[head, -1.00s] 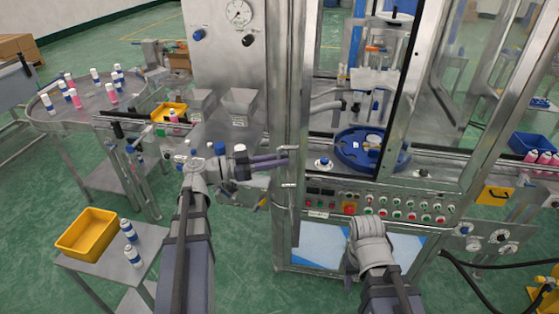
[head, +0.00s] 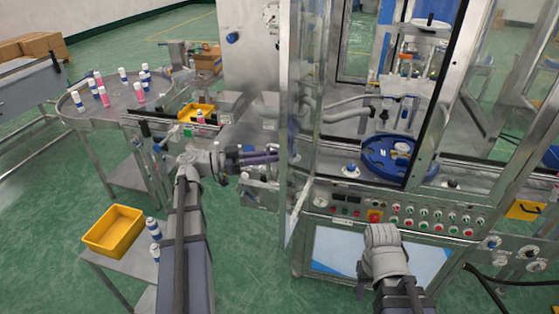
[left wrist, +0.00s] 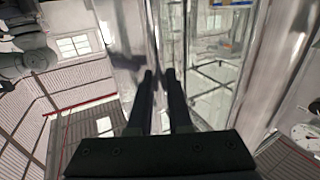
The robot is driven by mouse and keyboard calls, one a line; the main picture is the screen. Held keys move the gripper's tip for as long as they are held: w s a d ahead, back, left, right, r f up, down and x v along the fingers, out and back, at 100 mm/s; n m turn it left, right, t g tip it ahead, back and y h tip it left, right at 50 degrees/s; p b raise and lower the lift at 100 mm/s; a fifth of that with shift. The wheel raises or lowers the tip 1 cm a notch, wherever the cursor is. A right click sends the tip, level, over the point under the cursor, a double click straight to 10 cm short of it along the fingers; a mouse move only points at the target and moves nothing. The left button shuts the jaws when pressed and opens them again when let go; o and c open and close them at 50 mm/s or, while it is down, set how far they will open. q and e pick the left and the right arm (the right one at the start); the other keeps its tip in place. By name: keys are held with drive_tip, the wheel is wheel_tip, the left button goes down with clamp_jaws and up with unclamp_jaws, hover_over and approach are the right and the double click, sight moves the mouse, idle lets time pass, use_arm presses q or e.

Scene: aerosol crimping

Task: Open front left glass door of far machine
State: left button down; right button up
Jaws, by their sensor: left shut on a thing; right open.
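The far machine's front left glass door (head: 302,60) is a tall clear pane in a metal frame. In the head view it stands swung out from the machine, at an angle toward me. My left gripper (head: 276,157) reaches it from the left, its fingers level and shut on the door at its outer side; the exact grip is hard to see. In the left wrist view, the two dark fingers (left wrist: 160,85) point at a metal strip beside glass. In the head view my right wrist is in front of the machine's lower panel; its fingers are hidden.
A button panel (head: 405,214) lies below the blue round fixture (head: 380,160) inside the machine. A round table (head: 105,100) with several cans stands at left. A yellow bin (head: 113,231) sits on a side table. Green floor is clear between that table and the machine.

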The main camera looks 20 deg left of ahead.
use_arm(q)
drive_tip(key=shift+w+a, duration=0.15)
drive_tip(key=shift+a, duration=0.65)
drive_tip(key=c, duration=0.9)
unclamp_jaws()
drive_tip(key=shift+f, duration=0.1)
drive_tip(key=shift+o, duration=0.3)
drive_tip(key=v, duration=0.7)
drive_tip(key=shift+s+a, duration=0.25)
drive_tip(key=shift+a, duration=0.05)
